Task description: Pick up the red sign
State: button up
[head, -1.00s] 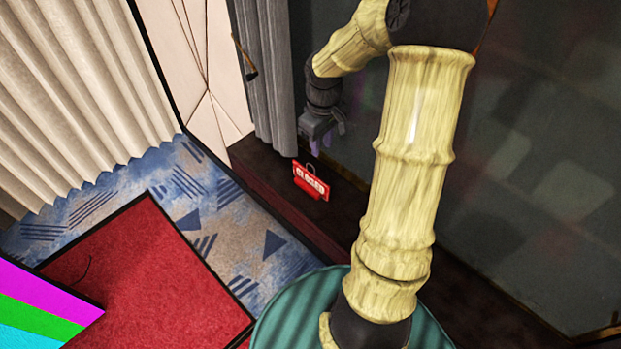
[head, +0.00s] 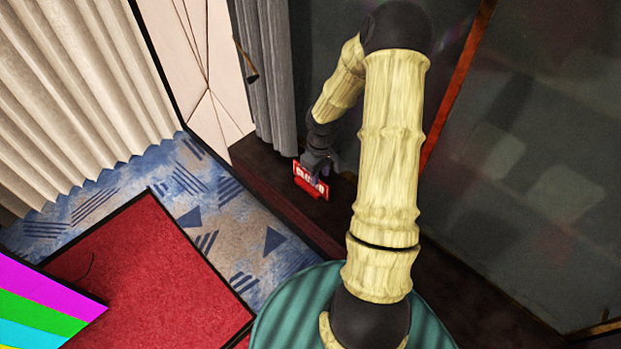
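The red sign (head: 309,184) with white "CLOSED" lettering stands on the dark wooden ledge in front of the dark glass. My gripper (head: 318,172) is right at the top of the sign, pointing down, with its fingers overlapping the sign's upper right part and hiding some letters. The view is too small and dark to tell whether the fingers are apart or closed on the sign. The sign's handle loop at the top is hidden by the gripper.
A grey curtain (head: 264,75) hangs just left of my arm. The dark ledge (head: 262,179) drops to a blue patterned carpet (head: 196,196) with a red mat (head: 150,275). Dark glass panels (head: 540,150) stand behind my arm. A colour-striped panel (head: 45,310) is at lower left.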

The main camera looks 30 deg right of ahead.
aim_at(320, 183)
jog(key=shift+f, duration=0.1)
jog(key=shift+w+d+f+p, duration=0.1)
jog(key=shift+f+p, duration=0.45)
jog(key=shift+f, duration=0.7)
jog(key=shift+w+f+p, duration=0.1)
jog(key=shift+f+p, duration=0.45)
jog(key=shift+f, duration=0.7)
jog(key=shift+s, duration=0.1)
grip_shut()
